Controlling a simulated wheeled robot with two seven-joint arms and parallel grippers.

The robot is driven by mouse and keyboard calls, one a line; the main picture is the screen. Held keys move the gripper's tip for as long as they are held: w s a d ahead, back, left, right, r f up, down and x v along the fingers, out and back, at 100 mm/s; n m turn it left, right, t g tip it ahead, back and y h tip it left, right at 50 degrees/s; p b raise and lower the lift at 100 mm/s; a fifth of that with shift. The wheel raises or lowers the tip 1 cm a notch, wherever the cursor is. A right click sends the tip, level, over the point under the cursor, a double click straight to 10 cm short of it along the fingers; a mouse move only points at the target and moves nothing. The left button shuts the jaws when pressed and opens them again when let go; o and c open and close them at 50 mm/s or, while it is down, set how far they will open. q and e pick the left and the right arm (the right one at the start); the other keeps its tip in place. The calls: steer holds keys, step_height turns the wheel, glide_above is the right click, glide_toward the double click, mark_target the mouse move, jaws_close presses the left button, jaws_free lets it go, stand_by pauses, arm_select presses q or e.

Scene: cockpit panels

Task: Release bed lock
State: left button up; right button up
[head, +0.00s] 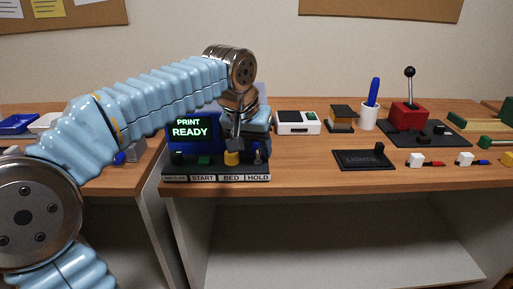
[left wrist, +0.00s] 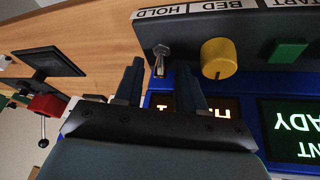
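The printer panel (head: 216,178) has a lit screen reading PRINT READY (head: 190,128) and labels START, BED and HOLD. The yellow knob (head: 232,158) stands above BED; it also shows in the left wrist view (left wrist: 217,57). The metal toggle switch (head: 257,157) stands above HOLD; it also shows in the left wrist view (left wrist: 160,57). My left gripper (head: 241,140) is over the panel, pointing down. In the left wrist view its two fingers (left wrist: 160,80) are apart, and the toggle appears between their tips. I cannot tell if they touch it. My right gripper is out of view.
A green button (head: 204,160) and a black knob (head: 178,157) sit left of the yellow knob. To the right are a white box (head: 298,123), a cup with a blue item (head: 369,115), a black tray (head: 364,160) and a red joystick box (head: 408,115). The front right table has some free wood.

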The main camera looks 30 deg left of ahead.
arm_select(q)
steer(key=shift+w+f, duration=0.1)
steer(key=shift+f, duration=0.1)
steer(key=shift+c, duration=0.3)
jaws_close()
